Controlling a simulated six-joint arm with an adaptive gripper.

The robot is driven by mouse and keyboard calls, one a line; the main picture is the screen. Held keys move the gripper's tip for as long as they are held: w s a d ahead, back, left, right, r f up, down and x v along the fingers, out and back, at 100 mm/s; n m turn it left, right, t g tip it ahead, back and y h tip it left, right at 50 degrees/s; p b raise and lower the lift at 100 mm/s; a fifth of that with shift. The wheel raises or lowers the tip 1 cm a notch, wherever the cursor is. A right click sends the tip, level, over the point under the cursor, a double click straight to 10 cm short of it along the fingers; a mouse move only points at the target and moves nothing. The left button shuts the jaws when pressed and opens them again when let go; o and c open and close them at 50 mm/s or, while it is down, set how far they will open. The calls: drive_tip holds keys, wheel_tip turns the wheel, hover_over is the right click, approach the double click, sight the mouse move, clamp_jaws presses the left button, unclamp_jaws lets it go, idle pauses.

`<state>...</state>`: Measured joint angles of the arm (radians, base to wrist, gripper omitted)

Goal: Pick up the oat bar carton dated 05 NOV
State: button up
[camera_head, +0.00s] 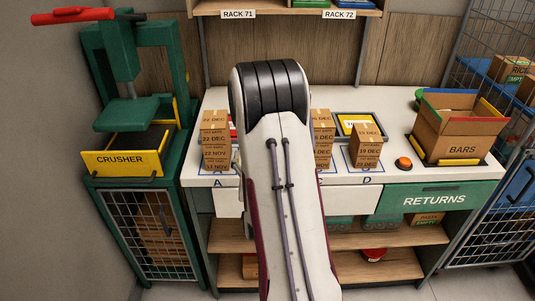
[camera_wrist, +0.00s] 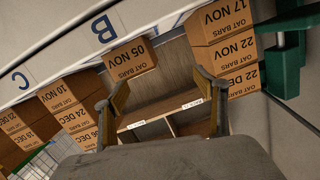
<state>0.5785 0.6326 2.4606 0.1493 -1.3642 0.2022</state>
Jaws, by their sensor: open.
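The oat bar carton dated 05 NOV (camera_wrist: 130,58) is brown and stands alone by the letter B on the counter, its label upside down in the wrist view. My gripper (camera_wrist: 160,82) is open and empty, its two fingers spread in front of this carton. The carton is apart from the fingers, nearer the left finger in the picture. In the head view my arm hides both the carton and the gripper.
A stack dated 17 NOV, 22 NOV and 22 DEC (camera_wrist: 222,45) stands to one side. Another stack (camera_wrist: 72,100) with 10 NOV and 24 DEC stands opposite, by C. The head view shows stack D (camera_head: 366,148), the crusher (camera_head: 122,163) and the BARS box (camera_head: 458,130).

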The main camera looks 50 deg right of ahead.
drive_tip(key=shift+s+d+f+h, duration=0.5)
drive_tip(key=shift+s+d+f, duration=0.45)
drive_tip(key=shift+d, duration=0.2)
drive_tip(key=shift+s+d+f+n+t+h, duration=0.15)
drive_tip(key=shift+d+f+n+t+h, duration=0.35)
drive_tip(key=shift+n, duration=0.5)
drive_tip(key=shift+d+r, duration=0.1)
drive_tip(key=shift+d, duration=0.05)
drive_tip(key=shift+x, duration=1.3)
drive_tip(key=shift+x, duration=2.6)
drive_tip(key=c, duration=1.4)
